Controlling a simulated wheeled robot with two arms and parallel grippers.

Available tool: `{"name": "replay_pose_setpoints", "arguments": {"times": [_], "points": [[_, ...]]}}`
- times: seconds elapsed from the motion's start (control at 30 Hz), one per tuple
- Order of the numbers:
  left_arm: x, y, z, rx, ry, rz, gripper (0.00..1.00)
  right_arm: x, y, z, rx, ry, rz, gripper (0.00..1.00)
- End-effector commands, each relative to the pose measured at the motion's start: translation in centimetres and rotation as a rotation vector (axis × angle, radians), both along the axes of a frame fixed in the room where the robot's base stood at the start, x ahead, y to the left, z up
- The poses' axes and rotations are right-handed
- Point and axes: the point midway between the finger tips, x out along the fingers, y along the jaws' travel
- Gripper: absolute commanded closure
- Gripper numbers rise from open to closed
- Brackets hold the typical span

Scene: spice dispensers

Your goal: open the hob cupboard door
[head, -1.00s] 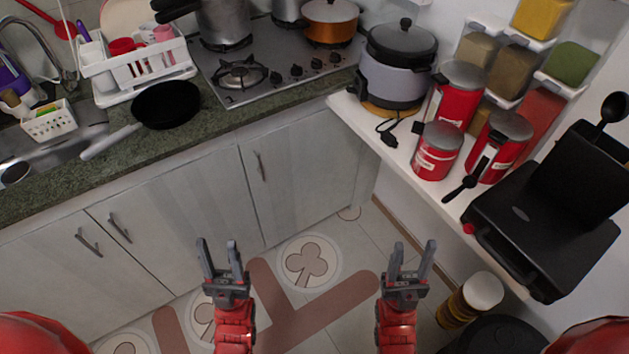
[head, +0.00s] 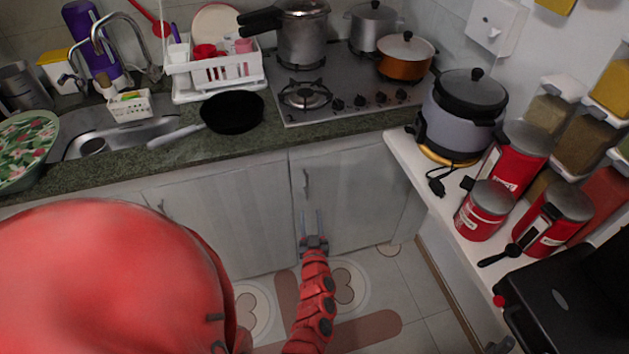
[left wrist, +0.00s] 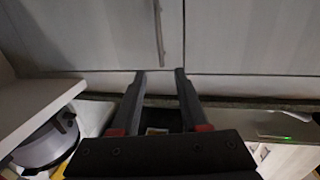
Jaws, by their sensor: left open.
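The hob cupboard door (head: 350,200) is the pale grey wood panel under the hob, and it looks shut. Its upright bar handle (head: 306,181) is near the door's left edge. My left gripper (head: 310,222) is open and empty in front of the door, below the handle in the head view. In the left wrist view the scene appears turned over, with the door (left wrist: 85,35) left of a seam and the handle (left wrist: 158,32) beyond the open fingers (left wrist: 160,82). The handle is not between the fingers. My right gripper cannot be made out.
The hob (head: 345,92) sits in the green counter above, with pots on it. A white shelf (head: 420,180) on the right carries a rice cooker (head: 462,118) and red canisters (head: 485,210). Tiled floor (head: 400,285) below the door is clear.

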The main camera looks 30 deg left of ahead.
Motion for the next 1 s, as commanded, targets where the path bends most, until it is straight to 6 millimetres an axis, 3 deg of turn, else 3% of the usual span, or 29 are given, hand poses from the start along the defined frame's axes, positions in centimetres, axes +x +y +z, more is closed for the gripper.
{"name": "replay_pose_setpoints", "arguments": {"times": [0.2,0.6,1.0], "points": [[3.7,2.8,0.3,0.004,-0.004,-0.001,0.56,0.0,0.0,0.5,0.0,0.0,0.0,0.5],[9.2,7.2,0.3,0.004,-0.005,0.001,0.56,0.0,0.0,0.3,0.0,0.0,0.0,0.5],[11.3,8.9,0.0,0.001,-0.001,0.0,0.56,0.0,0.0,-0.2,0.0,0.0,0.0,0.5]]}}
